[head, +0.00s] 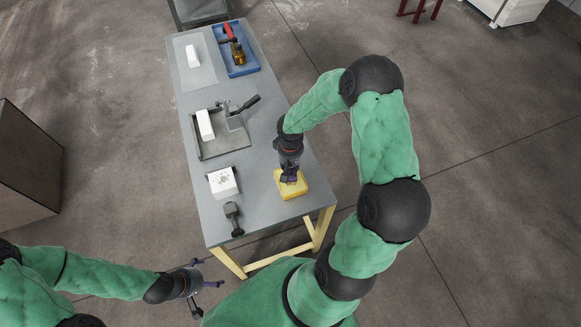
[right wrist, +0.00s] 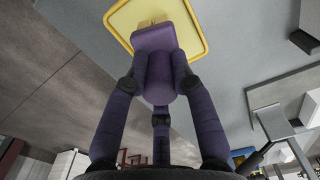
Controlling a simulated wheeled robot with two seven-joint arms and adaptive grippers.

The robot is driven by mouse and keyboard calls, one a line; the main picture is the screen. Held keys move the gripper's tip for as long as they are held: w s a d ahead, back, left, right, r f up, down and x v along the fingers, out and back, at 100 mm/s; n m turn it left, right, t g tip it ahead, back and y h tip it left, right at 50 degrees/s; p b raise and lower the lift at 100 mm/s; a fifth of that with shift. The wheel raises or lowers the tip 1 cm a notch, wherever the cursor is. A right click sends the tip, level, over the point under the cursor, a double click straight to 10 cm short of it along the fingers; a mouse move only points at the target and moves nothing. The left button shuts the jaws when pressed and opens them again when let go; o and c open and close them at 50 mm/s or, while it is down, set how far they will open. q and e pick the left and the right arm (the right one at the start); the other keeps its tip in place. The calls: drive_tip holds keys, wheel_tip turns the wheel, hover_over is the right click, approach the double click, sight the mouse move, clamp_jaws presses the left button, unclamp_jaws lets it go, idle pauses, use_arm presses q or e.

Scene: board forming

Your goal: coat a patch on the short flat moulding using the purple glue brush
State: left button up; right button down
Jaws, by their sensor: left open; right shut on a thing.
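My right gripper (head: 289,179) points down over the yellow tray (head: 303,190) at the table's right edge. In the right wrist view its fingers close around the purple glue brush (right wrist: 157,75). The brush's tan tip reaches over the yellow tray (right wrist: 196,14); I cannot tell whether it touches the tray's floor. One white bar (head: 205,124) lies in a grey clamp fixture (head: 226,143), and another white bar (head: 193,55) lies on a pale mat (head: 204,76). I cannot tell which is the short flat moulding. My left gripper (head: 207,284) is open and empty, off the table's near-left corner.
A white block with a dark print (head: 222,181) and a dark tool (head: 232,213) lie at the table's near end. A blue tray (head: 250,67) with a red-handled tool and an amber bottle stands at the far end. Bare grey tabletop (head: 258,160) lies between fixture and yellow tray.

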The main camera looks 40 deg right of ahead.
drive_tip(key=shift+f+b, duration=0.45)
drive_tip(key=shift+b, duration=0.05)
idle(0.8)
drive_tip(key=shift+s+f, duration=0.1)
idle(1.7)
drive_tip(key=shift+r+p, duration=2)
drive_tip(key=shift+r, duration=1.6)
